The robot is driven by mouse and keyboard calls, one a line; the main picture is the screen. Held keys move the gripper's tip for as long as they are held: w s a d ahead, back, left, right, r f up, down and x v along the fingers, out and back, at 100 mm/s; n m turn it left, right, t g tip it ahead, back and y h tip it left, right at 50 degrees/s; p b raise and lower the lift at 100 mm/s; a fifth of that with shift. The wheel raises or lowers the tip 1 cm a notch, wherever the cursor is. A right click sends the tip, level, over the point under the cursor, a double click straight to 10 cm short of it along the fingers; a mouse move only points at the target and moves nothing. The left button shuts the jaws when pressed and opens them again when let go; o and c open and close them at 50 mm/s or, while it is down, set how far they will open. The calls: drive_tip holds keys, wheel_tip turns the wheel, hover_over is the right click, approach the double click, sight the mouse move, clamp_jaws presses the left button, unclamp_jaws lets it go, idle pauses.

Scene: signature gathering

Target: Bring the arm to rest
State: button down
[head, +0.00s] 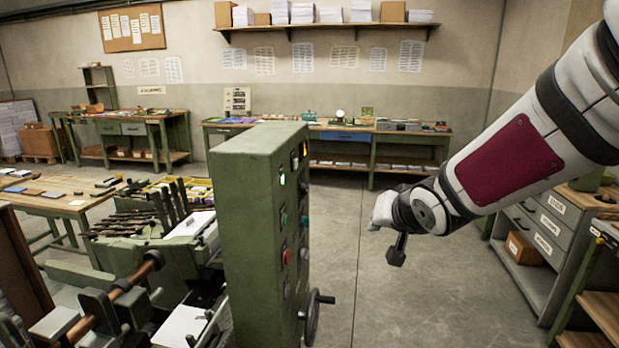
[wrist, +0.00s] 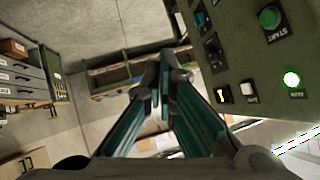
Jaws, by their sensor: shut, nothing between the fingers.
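My arm (head: 505,165) reaches in from the right in the head view, its end in the air to the right of the green machine cabinet (head: 257,190). My gripper (wrist: 163,68) shows in the wrist view with its teal-sided fingers together and nothing between them. In the wrist view the cabinet's control panel (wrist: 235,50) stands to the right of the fingers, with a green START button (wrist: 270,17) and a lit green lamp (wrist: 291,79). The fingers appear clear of the panel.
A handwheel (head: 312,315) sticks out low on the cabinet's right side. Gathering-machine parts (head: 150,215) fill the left. A grey drawer cabinet (head: 545,225) stands at the right. A workbench (head: 345,130) lines the back wall. Bare floor (head: 370,290) lies below my arm.

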drive_tip(key=s+d+r+n+g+h, duration=0.1)
drive_tip(key=s+d+g, duration=0.1)
drive_tip(key=s, duration=1.3)
drive_tip(key=s+d+r+n+g, duration=0.1)
drive_tip(key=s+d+g, duration=0.2)
drive_tip(key=s, duration=1.3)
drive_tip(key=shift+d+g+h, duration=0.25)
drive_tip(key=shift+g+h, duration=0.15)
